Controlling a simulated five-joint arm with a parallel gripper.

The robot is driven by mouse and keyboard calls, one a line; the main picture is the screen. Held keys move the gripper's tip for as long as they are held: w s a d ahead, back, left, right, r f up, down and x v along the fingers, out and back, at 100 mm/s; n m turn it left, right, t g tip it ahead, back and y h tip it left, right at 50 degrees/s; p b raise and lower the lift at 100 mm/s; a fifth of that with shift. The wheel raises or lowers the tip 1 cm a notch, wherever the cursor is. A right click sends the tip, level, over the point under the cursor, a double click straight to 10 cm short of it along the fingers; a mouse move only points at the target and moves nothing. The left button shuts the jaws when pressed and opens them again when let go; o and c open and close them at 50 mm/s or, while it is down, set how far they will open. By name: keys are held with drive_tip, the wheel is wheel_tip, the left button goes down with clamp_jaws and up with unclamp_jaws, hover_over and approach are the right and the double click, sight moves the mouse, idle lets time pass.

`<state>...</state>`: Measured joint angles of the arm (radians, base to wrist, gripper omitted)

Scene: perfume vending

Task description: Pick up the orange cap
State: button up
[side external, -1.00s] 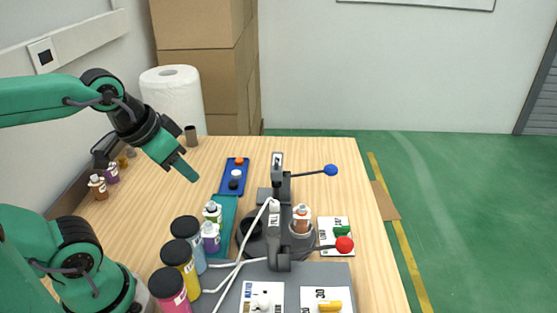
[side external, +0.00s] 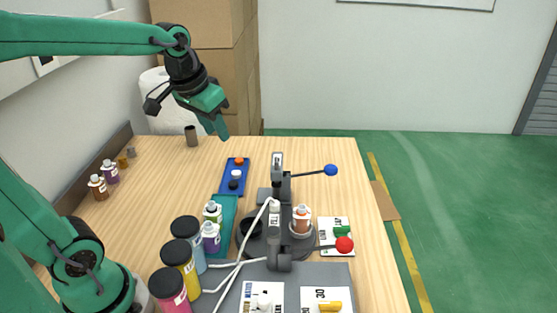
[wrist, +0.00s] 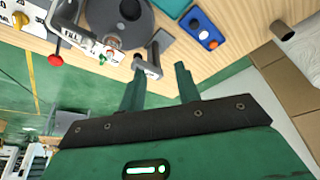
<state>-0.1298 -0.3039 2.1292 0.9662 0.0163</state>
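The orange cap (side external: 239,160) sits at the far end of a small blue tray (side external: 228,182), with a white cap and a black cap nearer in a row. In the wrist view the orange cap (wrist: 213,44) is on the blue tray (wrist: 196,24), right of and beyond the fingertips. My gripper (side external: 222,136) is above the far part of the table, up and left of the orange cap in the side view. In the wrist view my gripper (wrist: 159,73) has its two fingers apart with nothing between them.
A press with a blue-knobbed lever (side external: 330,170) and a red-knobbed lever (side external: 344,244) stands right of the tray. A teal tray (side external: 222,246) with bottles lies nearer. A brown cup (side external: 191,136) stands at the back left.

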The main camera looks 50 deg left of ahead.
drive_tip(key=w+a+f+g, duration=0.1)
drive_tip(key=w+a, duration=0.3)
drive_tip(key=w, duration=0.3)
drive_tip(key=n+g, duration=0.3)
hover_over(238, 161)
wheel_tip(238, 161, down, 17)
drive_tip(key=shift+a+f, duration=0.15)
drive_tip(key=shift+f, duration=0.35)
drive_tip(key=shift+f, duration=0.1)
drive_tip(key=shift+f, duration=1.2)
drive_tip(key=shift+f, duration=0.1)
drive_tip(key=shift+f, duration=2.5)
